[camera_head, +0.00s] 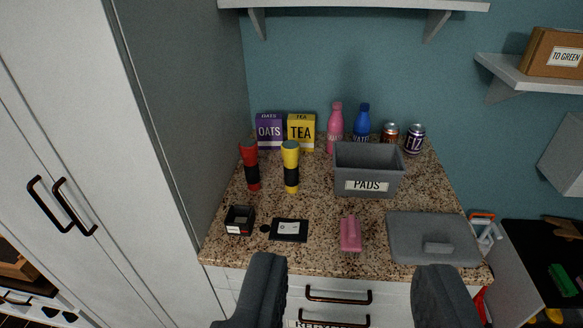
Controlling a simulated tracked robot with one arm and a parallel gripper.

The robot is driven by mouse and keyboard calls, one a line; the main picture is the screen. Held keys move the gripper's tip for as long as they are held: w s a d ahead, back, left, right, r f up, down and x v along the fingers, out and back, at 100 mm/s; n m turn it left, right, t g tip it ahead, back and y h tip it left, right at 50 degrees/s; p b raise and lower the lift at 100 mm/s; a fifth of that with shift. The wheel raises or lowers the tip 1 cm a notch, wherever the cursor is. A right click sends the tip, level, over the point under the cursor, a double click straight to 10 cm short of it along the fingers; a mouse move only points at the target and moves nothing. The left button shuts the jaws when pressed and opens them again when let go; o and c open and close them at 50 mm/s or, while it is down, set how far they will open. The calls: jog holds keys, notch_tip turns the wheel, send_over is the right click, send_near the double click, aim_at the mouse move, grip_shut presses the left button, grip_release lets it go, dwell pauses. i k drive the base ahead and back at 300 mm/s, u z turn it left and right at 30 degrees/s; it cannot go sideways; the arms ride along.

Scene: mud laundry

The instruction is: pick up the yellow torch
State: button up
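The yellow torch (291,168) stands upright on the speckled granite worktop (317,256), left of centre. It has a dark band around its lower middle and a greyish top. My gripper (345,290) is in the lower foreground with its two dark fingers wide apart. Nothing is between the fingers. The gripper is in front of the worktop and well apart from the torch, which lies farther back and to the left.
A red torch (250,167) stands just left of the yellow one. The yellow tea box (301,131) is behind it and a grey PADS bin (368,172) to its right. A small black box (239,220), a dark labelled item (290,230) and a pink object (350,234) lie in front. A tall white cabinet (85,120) borders the left.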

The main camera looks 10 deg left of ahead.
aim_at(290, 148)
jog(key=z, duration=0.05)
jog(key=i, duration=1.7)
jog(key=u, duration=0.05)
